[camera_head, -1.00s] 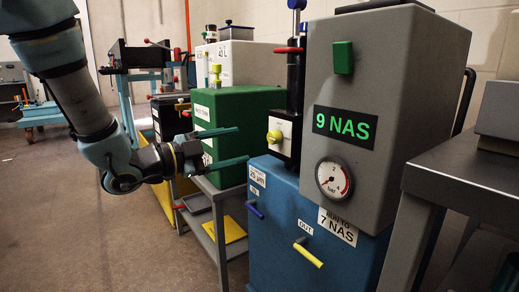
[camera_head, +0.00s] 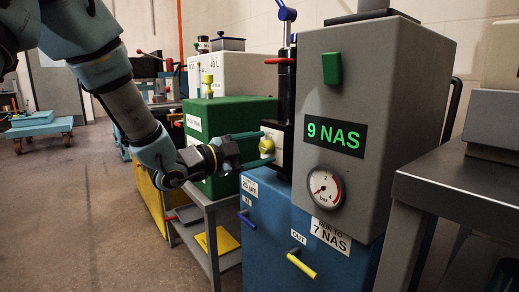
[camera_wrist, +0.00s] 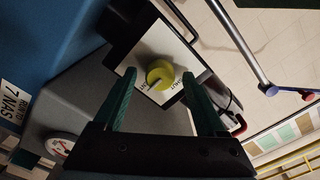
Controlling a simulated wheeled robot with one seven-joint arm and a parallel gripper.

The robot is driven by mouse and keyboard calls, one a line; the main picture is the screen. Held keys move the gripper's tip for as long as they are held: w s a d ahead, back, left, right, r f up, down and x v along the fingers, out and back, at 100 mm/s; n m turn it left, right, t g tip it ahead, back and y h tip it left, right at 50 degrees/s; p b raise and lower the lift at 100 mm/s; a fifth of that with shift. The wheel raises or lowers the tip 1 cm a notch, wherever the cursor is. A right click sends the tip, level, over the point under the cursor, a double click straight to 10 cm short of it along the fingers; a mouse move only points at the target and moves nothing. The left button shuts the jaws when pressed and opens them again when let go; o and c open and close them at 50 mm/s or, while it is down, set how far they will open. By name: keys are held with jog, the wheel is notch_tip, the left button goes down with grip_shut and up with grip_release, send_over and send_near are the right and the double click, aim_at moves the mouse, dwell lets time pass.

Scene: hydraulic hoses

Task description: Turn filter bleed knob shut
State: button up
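The yellow-green bleed knob (camera_head: 267,146) sits on a white plate on the black filter body (camera_head: 286,95), left of the grey cabinet. In the wrist view the knob (camera_wrist: 160,76) shows near the middle of its white plate (camera_wrist: 143,52), with a slot or pointer line across it and small lettering below, part of which seems to read SHUT. My gripper (camera_head: 259,148) is open, its two green fingers reaching toward the knob from the left. In the wrist view the fingertips lie on either side of the knob with gaps; contact is not visible.
The grey cabinet (camera_head: 400,110) bears a 9 NAS display (camera_head: 336,136) and a pressure gauge (camera_head: 325,188). The blue tank (camera_head: 275,225) below has a yellow-handled valve (camera_head: 301,265). A red handle (camera_head: 285,61) is above the knob. A green box (camera_head: 225,112) stands behind my gripper.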

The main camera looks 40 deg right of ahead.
grip_shut()
dwell(0.4)
jog(key=shift+n, duration=0.3)
jog(key=n+p, duration=0.3)
jog(key=shift+r+n, duration=0.15)
jog(key=shift+n, duration=0.15)
jog(key=n+p, duration=0.4)
jog(key=n, duration=0.1)
jog(key=shift+n, duration=0.3)
jog(key=n+p, duration=0.4)
jog(key=shift+w, duration=0.1)
jog(key=shift+n+p, duration=1.55)
jog(key=shift+n, duration=0.55)
jog(key=shift+f, duration=0.2)
